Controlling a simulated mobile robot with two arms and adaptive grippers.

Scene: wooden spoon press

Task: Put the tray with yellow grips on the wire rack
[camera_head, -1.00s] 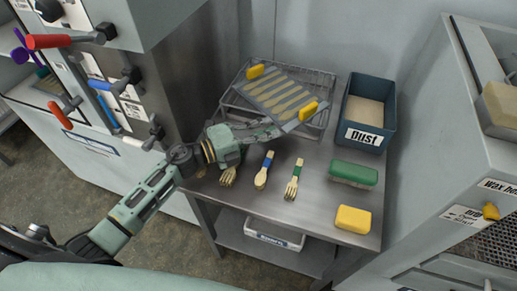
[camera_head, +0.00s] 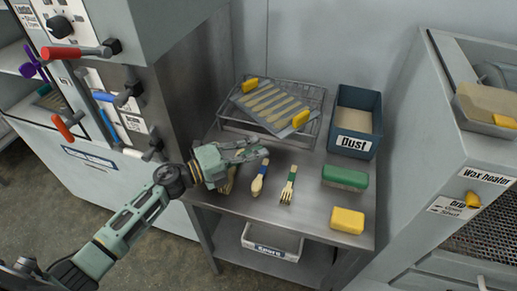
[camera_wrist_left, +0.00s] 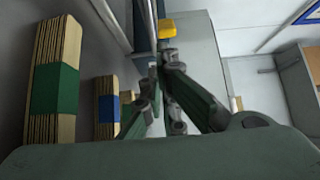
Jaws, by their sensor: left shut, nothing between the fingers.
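The grey slotted tray (camera_head: 283,107) lies askew on the wire rack (camera_head: 313,95) at the back of the metal table. One yellow grip (camera_head: 250,85) is at its back left end, the other yellow grip (camera_head: 300,118) at its front right end. I cannot tell whether the tray lies fully flat. My left gripper (camera_head: 264,152) is shut and empty, in front of the rack and apart from the tray, above the banded utensils. Its fingers also show in the left wrist view (camera_wrist_left: 158,75), with a small yellow thing (camera_wrist_left: 167,28) beyond them. My right gripper is not in view.
A blue "Dust" bin (camera_head: 357,122) stands right of the rack. Green block (camera_head: 345,178) and yellow block (camera_head: 347,220) lie at the table's right side. A blue-banded spoon (camera_head: 260,180) and green-banded fork (camera_head: 288,186) lie in front. A cabinet with levers stands left.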

